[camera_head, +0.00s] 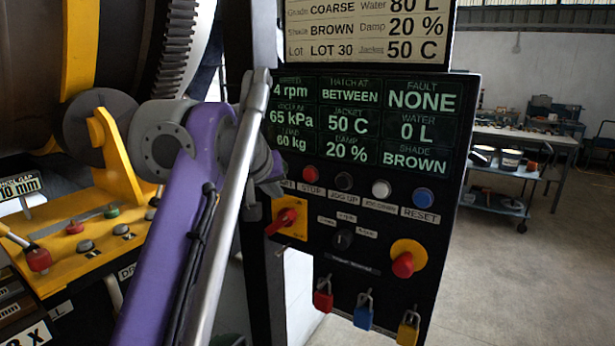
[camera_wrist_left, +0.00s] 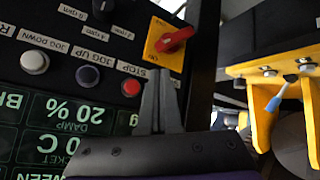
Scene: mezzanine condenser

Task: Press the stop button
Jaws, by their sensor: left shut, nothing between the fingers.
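The stop button (camera_head: 309,174) is a red round button above a STOP label, at the left of the button row on the black control panel (camera_head: 300,262). It also shows in the left wrist view (camera_wrist_left: 131,88), just left of my fingertips. My left gripper (camera_wrist_left: 160,88) is shut and empty, its fingers close together beside the button. In the head view only a dark part of the left gripper (camera_head: 272,172) shows, left of the stop button, covering the start of the row. I cannot tell how far the fingertips stand off the panel. My right gripper is out of view.
Right of the stop button are a black (camera_head: 344,181), a white (camera_head: 381,188) and a blue button (camera_head: 423,197). Below are a red rotary switch (camera_head: 286,217), a red knob on yellow (camera_head: 404,264) and hanging padlocks (camera_head: 363,310). A yellow machine console (camera_head: 85,262) stands left.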

